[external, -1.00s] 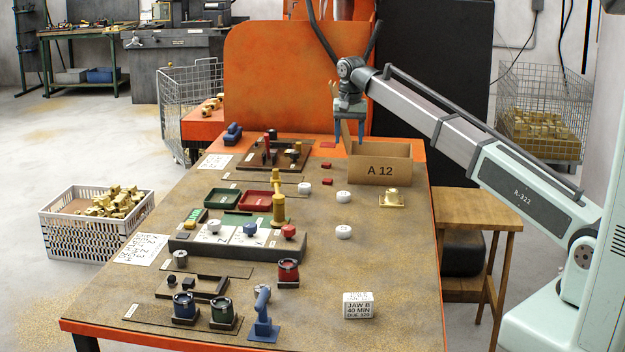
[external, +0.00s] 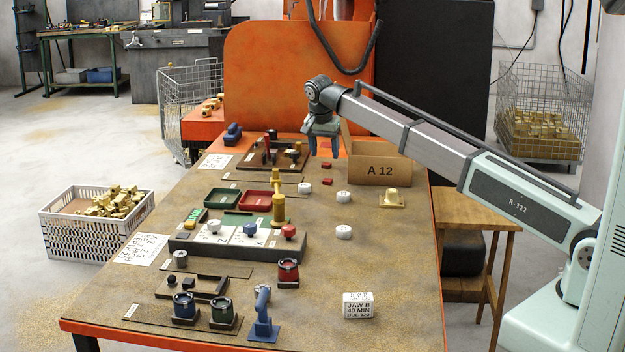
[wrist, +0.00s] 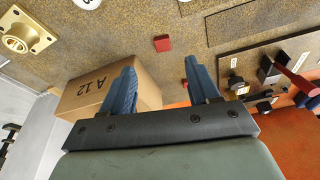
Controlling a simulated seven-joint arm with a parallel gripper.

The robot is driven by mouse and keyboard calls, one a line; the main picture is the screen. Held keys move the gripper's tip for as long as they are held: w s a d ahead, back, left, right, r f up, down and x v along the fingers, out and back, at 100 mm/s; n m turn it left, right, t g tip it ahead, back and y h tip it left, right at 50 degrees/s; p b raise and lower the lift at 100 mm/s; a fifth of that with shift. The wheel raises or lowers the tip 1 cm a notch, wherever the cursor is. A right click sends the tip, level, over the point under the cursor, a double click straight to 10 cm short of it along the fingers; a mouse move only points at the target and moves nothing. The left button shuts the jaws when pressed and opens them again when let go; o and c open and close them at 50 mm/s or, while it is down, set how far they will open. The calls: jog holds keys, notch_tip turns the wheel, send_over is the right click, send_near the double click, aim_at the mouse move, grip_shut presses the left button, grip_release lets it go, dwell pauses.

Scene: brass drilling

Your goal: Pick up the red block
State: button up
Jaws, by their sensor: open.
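Small red blocks lie on the bench left of the cardboard box. In the external view one red block (external: 326,165) is just below my gripper (external: 324,152), and another red block (external: 327,181) is a little nearer the camera. In the wrist view one red block (wrist: 162,43) lies on the brown surface, ahead of the gap between my fingertips (wrist: 160,64). My gripper is open with its blue fingers apart and nothing between them. It is above the bench; its exact height is hard to tell.
The open cardboard box marked A 12 (external: 381,170) stands close to my gripper on its right. A fixture with dark and red parts (external: 272,153) is to its left. White round pieces (external: 343,197) and a brass part (external: 391,199) are nearby. The bench's right front is mostly clear.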

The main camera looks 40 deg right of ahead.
send_over(328, 179)
jog(key=s+a, duration=0.2)
jog(key=a, duration=0.1)
jog(key=x, duration=0.4)
jog(key=shift+s+a+f, duration=0.25)
jog(key=shift+s+f, duration=0.1)
jog(key=shift+f, duration=0.15)
jog(key=shift+w+d+x, duration=0.15)
jog(key=shift+w+x, duration=0.05)
jog(key=shift+x, duration=1.15)
jog(key=shift+w+d+x, duration=0.15)
jog(key=shift+w+x, duration=0.05)
jog(key=shift+x, duration=1.1)
jog(key=shift+r, duration=0.1)
grip_shut()
jog(key=shift+r, duration=0.15)
